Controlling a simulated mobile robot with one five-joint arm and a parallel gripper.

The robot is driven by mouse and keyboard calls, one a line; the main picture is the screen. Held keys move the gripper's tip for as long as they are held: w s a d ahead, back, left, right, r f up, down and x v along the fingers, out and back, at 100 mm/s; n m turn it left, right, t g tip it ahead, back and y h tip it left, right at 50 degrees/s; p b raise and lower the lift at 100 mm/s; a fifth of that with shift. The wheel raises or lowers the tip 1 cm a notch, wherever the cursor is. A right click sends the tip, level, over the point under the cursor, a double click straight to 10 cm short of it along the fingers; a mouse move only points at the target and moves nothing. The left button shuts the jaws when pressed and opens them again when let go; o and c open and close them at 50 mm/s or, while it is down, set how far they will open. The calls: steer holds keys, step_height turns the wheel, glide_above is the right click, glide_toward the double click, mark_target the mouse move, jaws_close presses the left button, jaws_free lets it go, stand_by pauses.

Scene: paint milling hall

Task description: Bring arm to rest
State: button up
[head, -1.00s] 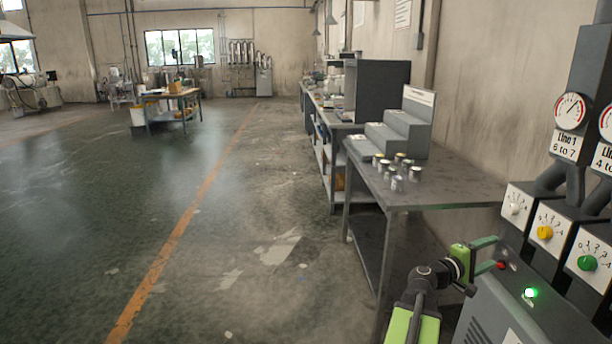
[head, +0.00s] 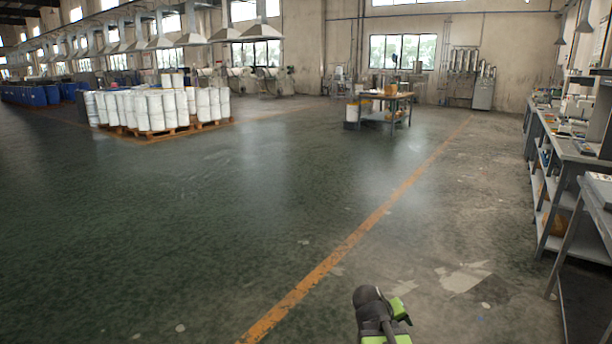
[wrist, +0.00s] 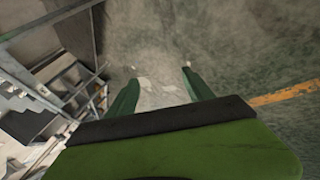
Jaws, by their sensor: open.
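My gripper (wrist: 161,80) shows in the wrist view with its two green fingers spread apart and nothing between them. It is over the bare, patchy floor (wrist: 235,45), clear of any object. In the head view only a short part of my arm shows at the bottom, and the gripper cannot be made out there.
A grey workbench (head: 572,150) and a nearer table's edge (head: 590,205) stand on the right. An orange floor line (head: 345,250) runs beside open floor. White drums (head: 155,108) on pallets stand far left. A small table (head: 385,97) stands further back.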

steer(key=s+a+f+m+g+y, duration=0.1)
steer(key=s+a+f+g+y, duration=0.2)
steer(key=a, duration=0.5)
steer(key=s+a+f+y, duration=0.2)
steer(key=s+a+y, duration=0.15)
steer(key=a, duration=0.35)
step_height(320, 180, up, 20)
steer(key=s+p, duration=0.1)
steer(key=p, duration=1.8)
steer(key=shift+s+a+f+g, duration=0.15)
steer(key=shift+s+f+g, duration=0.1)
steer(key=shift+g, duration=0.15)
steer(key=shift+c, duration=0.2)
